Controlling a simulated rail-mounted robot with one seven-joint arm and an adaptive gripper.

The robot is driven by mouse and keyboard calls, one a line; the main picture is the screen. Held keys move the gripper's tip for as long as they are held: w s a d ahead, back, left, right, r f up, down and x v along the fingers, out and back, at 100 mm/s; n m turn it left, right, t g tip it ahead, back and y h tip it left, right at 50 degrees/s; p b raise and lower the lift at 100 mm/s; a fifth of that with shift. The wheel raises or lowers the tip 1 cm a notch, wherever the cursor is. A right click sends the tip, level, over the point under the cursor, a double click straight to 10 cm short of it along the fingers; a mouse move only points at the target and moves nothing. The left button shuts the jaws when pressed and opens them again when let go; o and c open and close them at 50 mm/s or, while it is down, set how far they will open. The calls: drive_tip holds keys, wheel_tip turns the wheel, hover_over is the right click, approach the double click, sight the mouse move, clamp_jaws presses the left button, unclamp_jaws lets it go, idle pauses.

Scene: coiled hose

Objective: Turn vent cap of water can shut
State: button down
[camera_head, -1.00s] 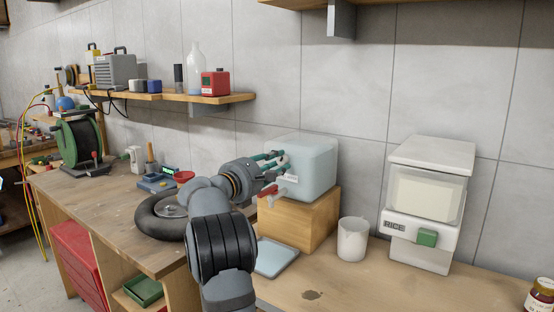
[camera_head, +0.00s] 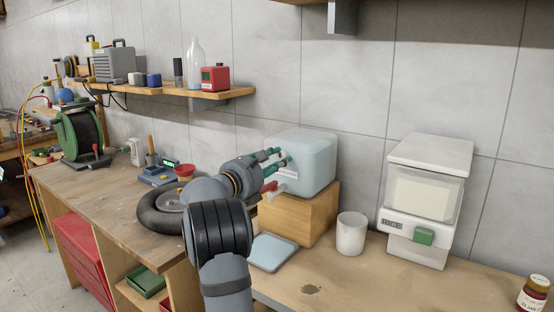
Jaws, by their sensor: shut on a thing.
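The water can (camera_head: 312,160) is a pale blue translucent box lying on a wooden block (camera_head: 310,218) against the tiled wall. A small tap (camera_head: 276,188) shows low on its left face, partly behind my gripper. My gripper (camera_head: 282,158) has grey and green fingers and reaches to the upper part of that face. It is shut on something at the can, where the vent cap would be. The cap itself is hidden by the fingers, so its turn angle cannot be seen.
A pale blue tray (camera_head: 273,252) lies below the tap. A white beaker (camera_head: 351,234) and a rice dispenser (camera_head: 428,200) stand to the right. A black coiled ring (camera_head: 160,218) lies left of my arm. A shelf (camera_head: 185,95) hangs above.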

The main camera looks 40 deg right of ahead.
drive_tip(key=shift+f, duration=0.45)
drive_tip(key=c, duration=1.8)
unclamp_jaws()
drive_tip(key=o, duration=0.3)
drive_tip(key=shift+r, duration=0.15)
drive_tip(key=shift+o, duration=0.3)
drive_tip(key=shift+r, duration=0.1)
drive_tip(key=v, duration=1.2)
drive_tip(key=x, duration=1.2)
drive_tip(key=shift+r, duration=0.1)
